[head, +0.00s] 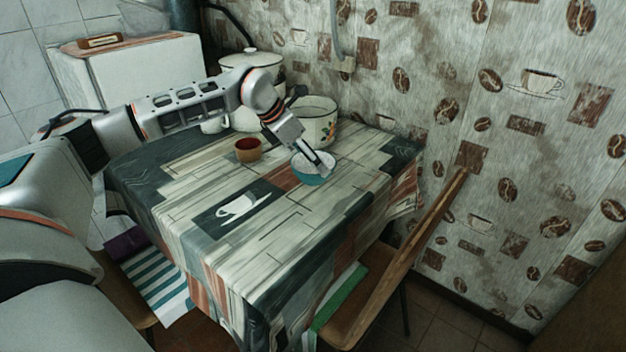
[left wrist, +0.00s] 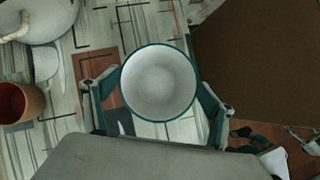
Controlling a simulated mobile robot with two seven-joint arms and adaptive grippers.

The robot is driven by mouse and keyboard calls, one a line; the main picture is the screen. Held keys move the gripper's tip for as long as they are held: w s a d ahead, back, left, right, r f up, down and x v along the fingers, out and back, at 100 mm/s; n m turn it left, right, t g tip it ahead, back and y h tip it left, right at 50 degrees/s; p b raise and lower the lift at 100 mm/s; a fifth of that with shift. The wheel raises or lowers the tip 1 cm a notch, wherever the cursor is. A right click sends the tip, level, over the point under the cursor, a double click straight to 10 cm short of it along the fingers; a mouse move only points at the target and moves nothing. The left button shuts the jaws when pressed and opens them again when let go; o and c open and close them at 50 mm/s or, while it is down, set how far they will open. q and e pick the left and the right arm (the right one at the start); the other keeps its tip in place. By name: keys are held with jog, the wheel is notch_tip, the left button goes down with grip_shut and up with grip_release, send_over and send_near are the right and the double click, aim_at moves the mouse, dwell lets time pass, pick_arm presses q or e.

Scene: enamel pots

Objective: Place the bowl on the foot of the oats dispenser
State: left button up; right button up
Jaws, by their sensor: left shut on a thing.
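The bowl (head: 308,179), teal outside and white inside, is near the back right part of the table in the head view. It fills the middle of the left wrist view (left wrist: 158,84), seen from above with an empty inside. My left gripper (head: 322,165) is shut on the bowl, with its fingers at opposite sides of the rim in the left wrist view (left wrist: 157,103). I cannot tell whether the bowl touches the table. I cannot make out an oats dispenser in either view.
A brown cup (head: 248,154) stands left of the bowl. A flowered enamel pot (head: 318,127) and a large lidded white pot (head: 238,75) stand behind. The front of the patterned table (head: 290,225) is clear. A wooden chair (head: 395,260) stands against its right side.

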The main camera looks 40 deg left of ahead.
aim_at(313, 170)
pick_arm(q)
jog(key=shift+f+b, duration=0.55)
jog(key=shift+f, duration=2.55)
jog(key=shift+f, duration=0.1)
jog(key=o, duration=1.2)
jog(key=shift+o, duration=0.2)
